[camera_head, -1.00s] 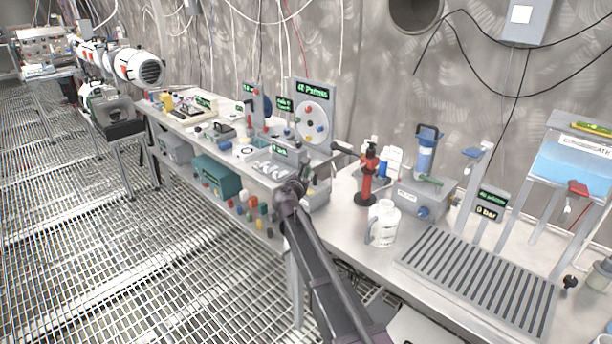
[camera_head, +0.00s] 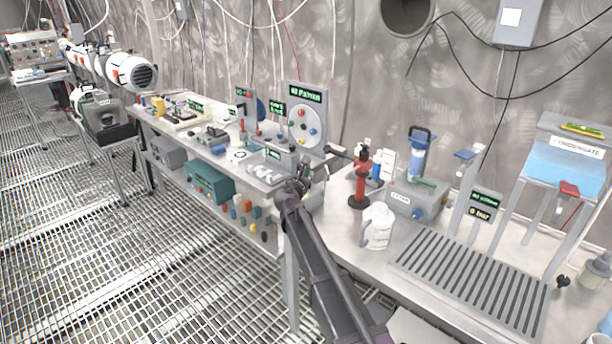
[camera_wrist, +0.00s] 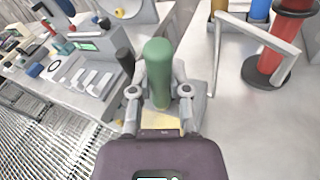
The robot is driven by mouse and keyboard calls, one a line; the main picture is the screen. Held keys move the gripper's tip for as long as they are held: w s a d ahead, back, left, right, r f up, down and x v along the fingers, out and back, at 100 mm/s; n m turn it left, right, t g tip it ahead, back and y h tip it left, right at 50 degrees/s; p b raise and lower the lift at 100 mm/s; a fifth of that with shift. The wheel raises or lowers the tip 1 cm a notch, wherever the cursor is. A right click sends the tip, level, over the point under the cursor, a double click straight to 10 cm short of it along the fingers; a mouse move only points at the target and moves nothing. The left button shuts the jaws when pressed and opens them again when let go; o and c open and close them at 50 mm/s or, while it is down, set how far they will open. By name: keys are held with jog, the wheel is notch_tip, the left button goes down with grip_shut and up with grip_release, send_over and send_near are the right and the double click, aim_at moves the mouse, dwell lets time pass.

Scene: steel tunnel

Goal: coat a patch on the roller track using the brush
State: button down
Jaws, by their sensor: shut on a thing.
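My gripper (camera_wrist: 158,100) is shut on a thick green handle, which I take to be the brush (camera_wrist: 158,70). The handle points away from the wrist between the two fingers. A pale yellow part shows just below it; I cannot tell if this is the bristles. In the head view my gripper (camera_head: 302,182) is over the gap between the two benches, and the brush is too small to make out there. A grey slatted panel (camera_head: 472,282), probably the roller track, lies on the right bench, well to the right of my gripper.
A white jug (camera_head: 377,226), a red stand (camera_head: 361,182) and a grey box with a blue filter (camera_head: 417,200) stand between my gripper and the slatted panel. A condensate tank (camera_head: 567,170) stands behind the panel. The left bench (camera_head: 268,182) is crowded.

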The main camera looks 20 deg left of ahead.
jog(key=shift+w+a, duration=0.1)
jog(key=shift+w+a, duration=0.2)
jog(key=shift+a, duration=0.25)
jog(key=shift+s, duration=0.15)
jog(key=shift+s+a, duration=0.3)
jog(key=shift+s, duration=0.4)
jog(key=shift+s+a, duration=0.3)
jog(key=shift+s, duration=0.4)
jog(key=shift+s+a, duration=0.1)
jog(key=shift+s, duration=0.05)
jog(key=shift+s+a, duration=0.3)
jog(key=shift+s, duration=0.35)
jog(key=shift+s+a, duration=0.3)
jog(key=shift+s, duration=0.35)
jog(key=shift+r, duration=0.2)
notch_tip(320, 180, up, 6)
jog(key=p, duration=0.6)
jog(key=shift+f, duration=0.1)
